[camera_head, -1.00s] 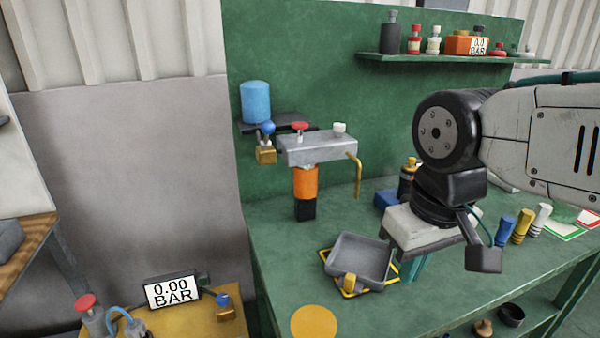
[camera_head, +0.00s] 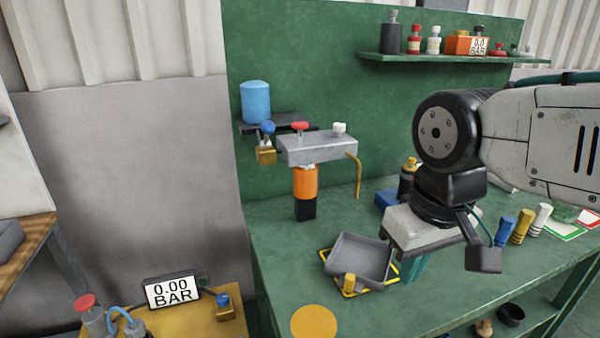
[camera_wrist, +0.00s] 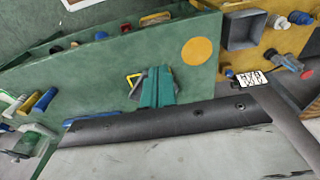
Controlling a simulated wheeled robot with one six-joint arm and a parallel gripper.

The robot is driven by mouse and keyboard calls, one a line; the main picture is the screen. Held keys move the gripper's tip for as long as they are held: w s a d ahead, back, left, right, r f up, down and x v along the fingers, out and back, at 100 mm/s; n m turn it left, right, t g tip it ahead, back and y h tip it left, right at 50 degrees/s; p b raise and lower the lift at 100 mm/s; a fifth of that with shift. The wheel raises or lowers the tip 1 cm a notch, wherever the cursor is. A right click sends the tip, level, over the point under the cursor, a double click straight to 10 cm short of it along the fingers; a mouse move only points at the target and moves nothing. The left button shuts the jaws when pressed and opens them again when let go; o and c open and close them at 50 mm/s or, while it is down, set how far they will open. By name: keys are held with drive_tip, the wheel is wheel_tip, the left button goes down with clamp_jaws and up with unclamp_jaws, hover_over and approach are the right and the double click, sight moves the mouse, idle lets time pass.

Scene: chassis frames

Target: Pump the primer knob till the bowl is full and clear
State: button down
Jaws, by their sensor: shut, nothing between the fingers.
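A grey filter head (camera_head: 318,149) is mounted at the back left of the bench. A red knob (camera_head: 299,127) and a white knob (camera_head: 339,128) stand up from its top; I cannot tell which is the primer knob. An orange canister (camera_head: 305,184) hangs below it, with a dark bowl (camera_head: 305,210) at the bottom. The bowl looks black, and no fuel level shows. My gripper (camera_head: 416,266) points down over the bench, right of and apart from the filter head. Its teal fingers are shut and empty, and also show in the wrist view (camera_wrist: 157,90).
A grey tray (camera_head: 358,258) lies on a yellow-outlined square, left of my gripper. A blue tank (camera_head: 255,101) and blue-handled valve (camera_head: 267,128) stand left of the filter head. A brass pipe (camera_head: 357,177) hangs at its right end. A gauge (camera_head: 172,290) reads 0.00 BAR.

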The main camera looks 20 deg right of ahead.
wheel_tip(320, 180, up, 23)
drive_tip(key=n+t+h, duration=0.3)
drive_tip(key=n+t, duration=0.2)
drive_tip(key=t, duration=0.2)
hover_over(300, 124)
drive_tip(key=shift+f, duration=0.15)
drive_tip(key=shift+f, duration=4.45)
drive_tip(key=shift+f, duration=0.1)
drive_tip(key=shift+f, duration=0.3)
